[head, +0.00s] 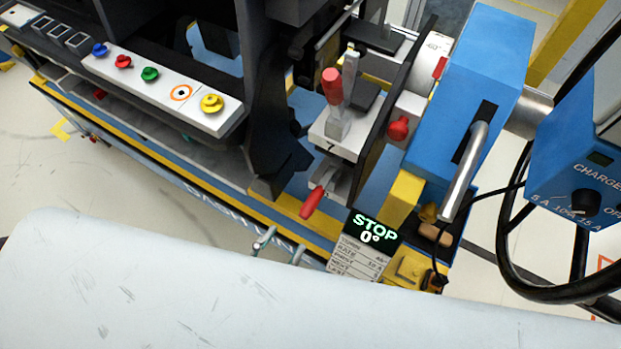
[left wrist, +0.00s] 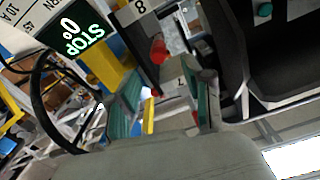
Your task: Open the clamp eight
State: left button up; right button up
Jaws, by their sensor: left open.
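In the left wrist view a white block marked 8 (left wrist: 140,8) shows at the top edge, with a red handle end (left wrist: 158,51) just below it. In the head view a clamp marked 7 (head: 331,145) has a raised red lever (head: 332,86) and a lower red lever (head: 311,203). Right of it, past a dark plate, is a white block with a red knob (head: 398,128); I cannot read its number. My left gripper (head: 281,247) is open and empty, its fingertips below the clamps. Its teal-padded fingers show in the wrist view (left wrist: 165,104). My right gripper is not in view.
A black display reading STOP 0° (head: 374,229) stands right of the fingertips. A blue box with a metal handle (head: 470,95) and a charger with black cables (head: 580,165) are at the right. A panel with coloured buttons (head: 165,84) is at the upper left.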

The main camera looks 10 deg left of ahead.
aim_at(327, 180)
pick_arm(q)
jog(key=p+x, duration=0.1)
jog(key=x, duration=1.2)
jog(key=shift+s+d+f, duration=0.1)
jog(key=shift+d, duration=0.05)
grip_shut()
